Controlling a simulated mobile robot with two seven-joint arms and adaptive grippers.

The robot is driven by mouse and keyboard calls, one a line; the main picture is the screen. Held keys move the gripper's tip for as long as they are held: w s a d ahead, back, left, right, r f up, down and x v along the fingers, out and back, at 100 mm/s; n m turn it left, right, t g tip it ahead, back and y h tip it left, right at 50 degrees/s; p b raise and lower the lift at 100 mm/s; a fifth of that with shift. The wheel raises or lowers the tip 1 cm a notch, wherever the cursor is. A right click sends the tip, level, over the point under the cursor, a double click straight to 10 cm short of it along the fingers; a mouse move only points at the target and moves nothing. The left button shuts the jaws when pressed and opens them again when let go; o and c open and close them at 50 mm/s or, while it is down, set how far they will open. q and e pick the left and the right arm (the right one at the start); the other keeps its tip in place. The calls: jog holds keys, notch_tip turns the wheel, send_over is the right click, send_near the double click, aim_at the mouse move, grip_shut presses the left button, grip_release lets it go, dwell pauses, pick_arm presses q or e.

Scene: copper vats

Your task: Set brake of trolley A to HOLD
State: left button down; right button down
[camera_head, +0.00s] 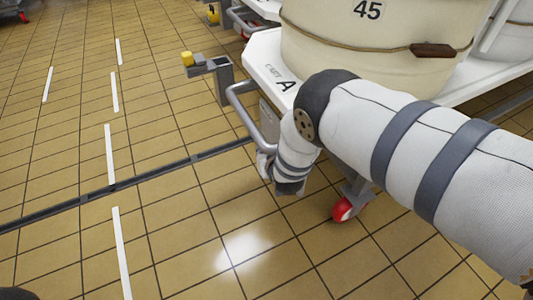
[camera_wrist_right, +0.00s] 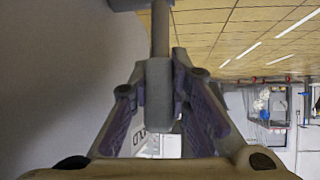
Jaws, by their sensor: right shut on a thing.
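Trolley A (camera_head: 285,82) has a white deck marked "A" and a grey tubular loop handle (camera_head: 238,97) at its near left end. My right arm reaches down beside this end in the head view, and its gripper is largely hidden there. In the right wrist view my right gripper (camera_wrist_right: 160,75) is shut on a grey bar (camera_wrist_right: 158,92), with a finger on each side of its thick part. I cannot tell whether this bar is the brake lever, and the HOLD mark is not readable. My left gripper is not in view.
A cream vat (camera_head: 375,35) marked 45 stands on the trolley. A post (camera_head: 222,82) with a yellow-tipped arm (camera_head: 187,58) stands at the trolley's far left corner. A red caster (camera_head: 343,209) sits below. A dark floor channel (camera_head: 100,193) crosses the tiles; the floor at left is clear.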

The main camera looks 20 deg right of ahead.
jog(key=shift+f, duration=0.1)
jog(key=c, duration=1.5)
grip_release()
jog(key=shift+s, duration=0.1)
jog(key=v, duration=1.2)
jog(key=shift+c, duration=0.2)
